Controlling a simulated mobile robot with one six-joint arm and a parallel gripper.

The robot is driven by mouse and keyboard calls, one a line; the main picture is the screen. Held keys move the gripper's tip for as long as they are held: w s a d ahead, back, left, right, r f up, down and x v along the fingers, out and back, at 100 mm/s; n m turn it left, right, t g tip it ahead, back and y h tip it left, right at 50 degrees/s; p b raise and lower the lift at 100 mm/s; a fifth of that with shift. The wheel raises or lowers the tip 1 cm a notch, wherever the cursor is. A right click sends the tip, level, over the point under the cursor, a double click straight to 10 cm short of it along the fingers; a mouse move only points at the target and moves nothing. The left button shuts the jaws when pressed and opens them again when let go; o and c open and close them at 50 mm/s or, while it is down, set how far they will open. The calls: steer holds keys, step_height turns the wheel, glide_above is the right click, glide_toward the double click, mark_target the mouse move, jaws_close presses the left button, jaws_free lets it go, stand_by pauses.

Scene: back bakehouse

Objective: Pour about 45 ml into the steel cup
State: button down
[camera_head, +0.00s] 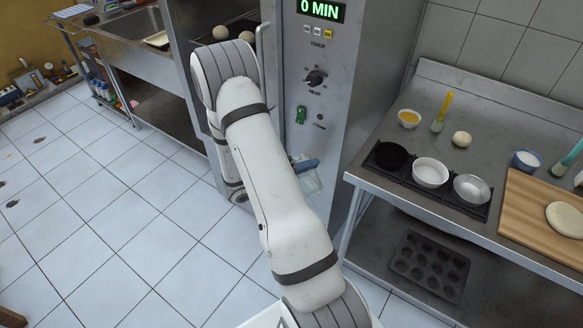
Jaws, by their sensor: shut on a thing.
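The steel cup (472,189) is a shiny metal bowl-shaped cup, the rightmost of three on a dark rack on the steel bench. It stands upright.
A black cup (390,155) and a white cup (430,173) share the rack. A yellow-filled bowl (409,118), a dough ball (461,139), a white-filled bowl (527,160) and a wooden board (535,215) lie around it. The oven front (335,120) stands left of the bench.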

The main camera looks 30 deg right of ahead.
mark_target(314, 187)
steer(key=shift+s+f+b, duration=0.1)
steer(key=shift+f+b, duration=0.15)
steer(key=shift+b, duration=0.1)
steer(key=s+f+m+b, duration=0.1)
steer(key=b, duration=0.1)
steer(key=s+f+m+b, duration=0.1)
steer(key=m+b, duration=0.1)
steer(key=shift+s+a, duration=0.1)
steer(key=shift+a, duration=0.15)
steer(key=shift+s+f+m+b, duration=0.25)
steer(key=shift+s+m+b, duration=0.05)
steer(key=shift+m+b, duration=0.2)
steer(key=shift+s+r, duration=0.1)
steer(key=shift+r, duration=0.1)
steer(key=shift+f+m+b, duration=0.3)
steer(key=shift+f+b, duration=0.05)
steer(key=shift+s+a+f+m+b, duration=0.1)
steer(key=shift+s+f+m+b, duration=0.1)
steer(key=shift+s+m+b, duration=0.15)
